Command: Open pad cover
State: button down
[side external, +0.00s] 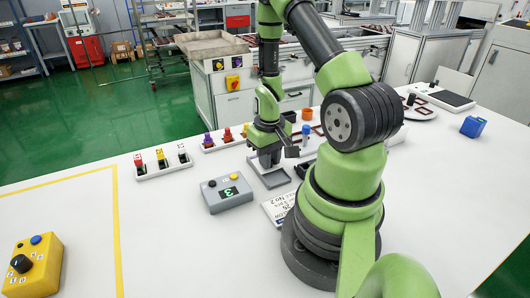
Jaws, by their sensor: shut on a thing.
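My gripper (269,161) points down at the middle of the work table, at the back edge of a shallow grey rectangular pad case (278,181). Its jaws are shut on what looks like the pad cover, but the fingers hide most of the held part. The case lies flat on the table with a raised rim. How far the cover is open cannot be told at this size. A black piece (303,168) sits just right of the case, partly behind my arm.
A grey box with a green display (227,193) stands front left of the case. A white printed card (279,207) lies in front. A yellow control box (32,265) is at the near left, a blue block (473,127) far right.

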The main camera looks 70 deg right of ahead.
aim_at(275, 177)
jog(key=shift+s+a, duration=1.1)
jog(key=c, duration=1.1)
grip_release()
jog(key=shift+o, duration=0.2)
jog(key=shift+r, duration=0.15)
notch_tip(275, 177, up, 10)
